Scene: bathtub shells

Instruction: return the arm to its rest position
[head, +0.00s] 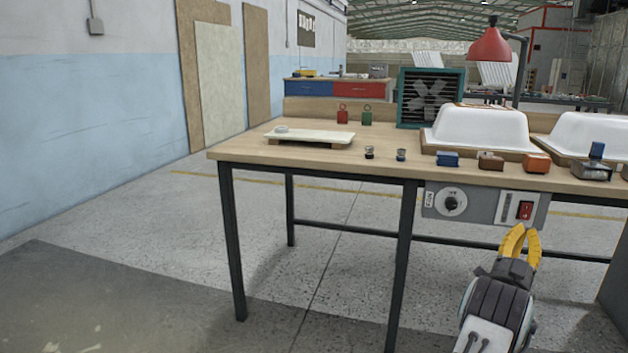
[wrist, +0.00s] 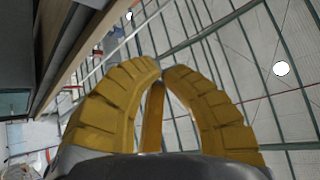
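My gripper (head: 525,232) has yellow ribbed fingers and is at the lower right of the head view. It points up in front of the workbench (head: 240,154), just below the red switch (head: 525,210) on the front panel. In the wrist view, the fingertips (wrist: 162,69) come together at the top, with a narrow gap lower down. The gripper looks shut, and no object shows between its fingers. The arm behind it runs off the bottom of the head view.
White tub shells (head: 480,126) stand at the back right of the bench. Small blue, brown and orange blocks (head: 537,162) line its front edge. A red lamp (head: 490,46) and a fan (head: 430,97) stand behind. The floor left of the bench is clear.

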